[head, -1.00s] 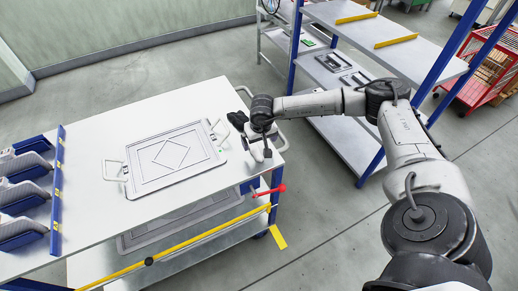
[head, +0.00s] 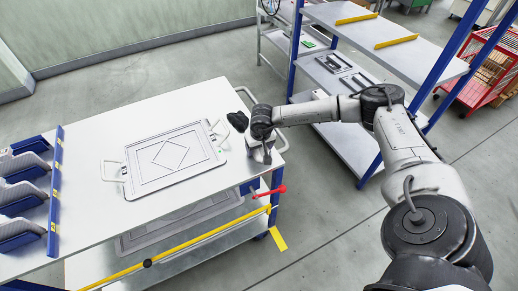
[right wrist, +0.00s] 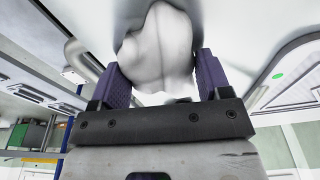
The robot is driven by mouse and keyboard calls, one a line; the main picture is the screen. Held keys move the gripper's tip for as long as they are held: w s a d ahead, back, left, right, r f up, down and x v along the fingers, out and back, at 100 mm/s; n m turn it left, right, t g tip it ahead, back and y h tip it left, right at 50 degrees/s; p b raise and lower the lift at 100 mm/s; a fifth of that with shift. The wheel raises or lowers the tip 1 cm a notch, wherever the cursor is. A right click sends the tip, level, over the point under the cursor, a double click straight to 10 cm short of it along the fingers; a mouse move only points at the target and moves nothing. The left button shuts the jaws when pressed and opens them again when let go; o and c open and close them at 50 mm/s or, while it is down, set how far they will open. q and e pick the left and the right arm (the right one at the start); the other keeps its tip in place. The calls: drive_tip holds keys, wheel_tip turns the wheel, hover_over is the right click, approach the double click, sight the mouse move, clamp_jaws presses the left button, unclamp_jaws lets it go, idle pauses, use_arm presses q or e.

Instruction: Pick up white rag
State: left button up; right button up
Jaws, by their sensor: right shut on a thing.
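The white rag (right wrist: 158,50) shows in the right wrist view as a rounded, folded white lump between the two purple fingers. My right gripper (right wrist: 155,75) is shut on it. In the head view, my right gripper (head: 262,157) points down at the right end of the white table, beside the flat framed plate. There the rag is mostly hidden by the wrist and hard to tell from the white tabletop. My left gripper is in neither view.
The framed plate (head: 172,160) with side handles lies on the white table (head: 95,240). A dark crumpled thing (head: 238,121) lies just behind my right gripper. A blue-post shelf (head: 345,120) stands at the right.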

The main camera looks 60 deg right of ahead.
drive_tip(key=shift+c, duration=0.8)
drive_tip(key=shift+r, duration=0.45)
wheel_tip(320, 180, up, 4)
drive_tip(key=shift+f+p, duration=0.2)
drive_tip(key=shift+p, duration=0.35)
drive_tip(key=s+d+r, duration=0.1)
drive_tip(key=s+r, duration=0.2)
drive_tip(key=s, duration=0.2)
drive_tip(key=s+d+r+p, duration=0.1)
drive_tip(key=s+d+r, duration=0.1)
drive_tip(key=s, duration=0.4)
drive_tip(key=shift+r, duration=0.75)
drive_tip(key=shift+s, duration=0.1)
